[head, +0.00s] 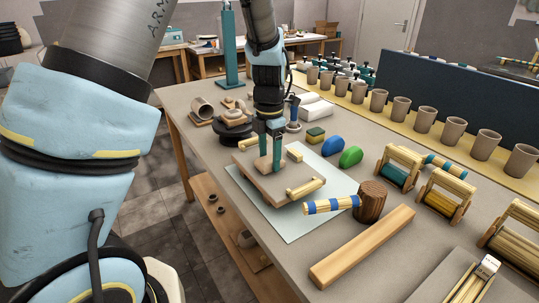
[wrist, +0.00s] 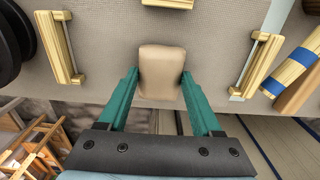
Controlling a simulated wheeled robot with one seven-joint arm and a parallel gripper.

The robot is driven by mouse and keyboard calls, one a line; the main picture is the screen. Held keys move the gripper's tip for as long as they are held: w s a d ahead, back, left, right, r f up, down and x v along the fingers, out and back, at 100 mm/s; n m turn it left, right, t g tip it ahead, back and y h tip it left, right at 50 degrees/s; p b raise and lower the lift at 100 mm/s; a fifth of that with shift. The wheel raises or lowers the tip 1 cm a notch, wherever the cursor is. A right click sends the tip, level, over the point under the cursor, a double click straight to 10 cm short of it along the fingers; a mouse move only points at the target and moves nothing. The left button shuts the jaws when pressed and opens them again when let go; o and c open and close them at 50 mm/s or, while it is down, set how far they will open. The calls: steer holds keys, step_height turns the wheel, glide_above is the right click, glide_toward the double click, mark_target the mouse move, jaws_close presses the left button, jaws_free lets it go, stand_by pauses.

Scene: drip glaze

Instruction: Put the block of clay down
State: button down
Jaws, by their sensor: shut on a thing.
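A beige block of clay with rounded edges (wrist: 162,72) sits between the two teal fingers of my gripper (head: 270,166) in the wrist view. The fingers are shut on its sides. In the head view the fingers point down over a tan board (head: 281,194) with pale wooden bars near its edges, and the block is hard to make out between them. The board lies on a pale blue sheet (head: 300,228) on the table. I cannot tell whether the block touches the board.
One wooden bar (head: 306,187) lies at the board's front right, near a blue-banded roller (head: 330,205) and a dark wooden cylinder (head: 370,200). A long wooden bar (head: 362,246) lies in front. Blue (head: 333,145) and green (head: 351,157) rounded pieces stand behind the sheet.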

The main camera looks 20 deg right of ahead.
mark_target(270, 161)
steer(key=shift+f, duration=0.1)
steer(key=shift+c, duration=0.3)
jaws_free()
step_height(270, 161, up, 12)
steer(key=b, duration=0.1)
steer(key=shift+b, duration=0.4)
steer(key=w+a+f+m, duration=0.25)
steer(key=a+m, duration=0.55)
steer(key=a, duration=0.7)
steer(key=s+a+f+m, duration=0.2)
steer(key=s+a+m, duration=0.1)
steer(key=a+m, duration=0.3)
steer(key=s+a+f+m+t, duration=0.1)
steer(key=s+a+f+m, duration=0.1)
steer(key=a+m, duration=0.5)
steer(key=shift+s+a+f+t, duration=0.2)
steer(key=shift+s+a+t, duration=0.1)
steer(key=shift+s+a, duration=0.65)
steer(key=shift+w+a, duration=0.15)
steer(key=shift+w, duration=0.1)
